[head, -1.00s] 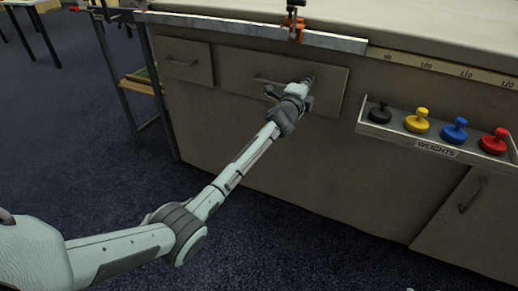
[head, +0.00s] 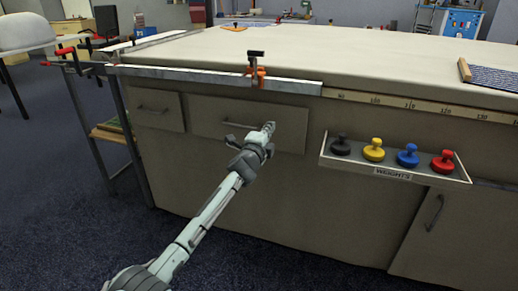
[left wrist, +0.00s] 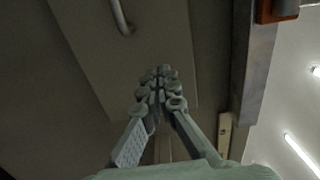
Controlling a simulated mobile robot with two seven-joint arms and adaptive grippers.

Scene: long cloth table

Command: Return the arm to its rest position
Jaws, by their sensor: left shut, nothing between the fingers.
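My left gripper (head: 268,128) reaches up in front of the wide drawer (head: 290,118) of the table, just right of its bar handle. In the left wrist view the fingers (left wrist: 160,78) of this gripper meet at the tips with nothing between them. The drawer front (left wrist: 85,30) and its handle (left wrist: 122,18) lie beyond and to the left of the fingers there. I cannot tell whether the gripper touches the drawer front. My right gripper does not show.
A tray (head: 470,183) labelled WEIGHTS holds black, yellow, blue and red knobbed weights, right of the gripper. An orange clamp (head: 258,76) sits on the metal rail (head: 200,77) above the drawer. A smaller drawer (head: 155,110) is at left. Open carpet (head: 60,240) lies left of the table.

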